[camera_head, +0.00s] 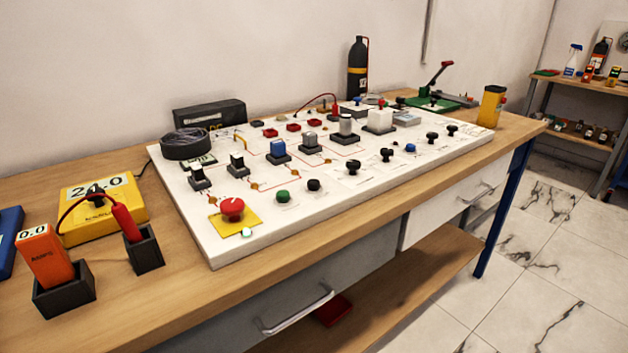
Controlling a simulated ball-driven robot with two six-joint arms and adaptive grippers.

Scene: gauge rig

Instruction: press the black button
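A small round black button (314,185) sits near the front edge of the white panel (262,226), right of a green button (282,196). Nothing covers the black button. Several black knobs, among them one at the middle front (354,166) and one farther right (432,137), stand along the same front side of the panel. Neither my left nor my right gripper is in view.
A red mushroom button (232,208) on a yellow plate stands at the panel's front left corner. Raised blocks, including a blue-topped one (278,150), stand farther back. Left on the wooden bench (130,310) are a yellow meter (102,208) and an orange meter (47,256) in a holder.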

